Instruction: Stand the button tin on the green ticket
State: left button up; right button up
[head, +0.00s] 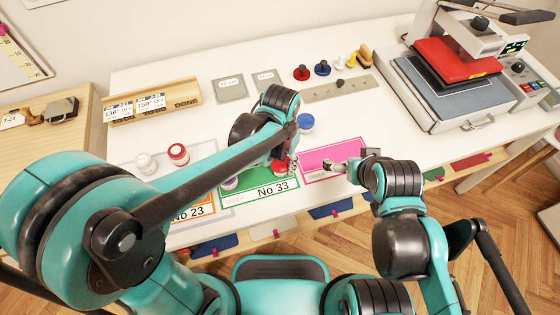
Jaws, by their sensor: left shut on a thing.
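The green ticket (262,196), marked No 33, lies flat on the white table in the middle of the head view. My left gripper (289,166) is over its right part, partly hidden behind my own arm. It is shut on a small red thing (279,166), which may be the button tin; only part of it shows. The red thing is at or just above the ticket; I cannot tell whether it touches. My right gripper (347,164) is over the pink ticket (318,175); its jaw opening is unclear.
A purple-topped item (229,184) is at the green ticket's left. An orange ticket (190,212) lies further left, with white (145,162) and red-lidded (179,153) tins behind. A blue tin (306,122) stands behind my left gripper. A heat press (455,85) fills the back right.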

aim_at(281, 162)
pick_arm(q)
jog(key=shift+f, duration=0.2)
jog(key=o, duration=1.2)
jog(key=shift+r, duration=0.1)
jog(key=shift+r, duration=0.1)
jog(key=shift+r, duration=0.35)
notch_tip(281, 162, up, 11)
jog(key=p, duration=0.4)
jog(key=s+a+n+t, duration=0.2)
jog(key=a+t, duration=0.1)
jog(key=a, duration=0.6)
jog(key=s+a+r+n+t, duration=0.1)
jog(key=s+a+n+t, duration=0.2)
jog(key=a, duration=0.5)
jog(key=shift+a+r+t, duration=0.15)
jog(key=shift+a+t, duration=0.25)
jog(key=shift+t, duration=0.2)
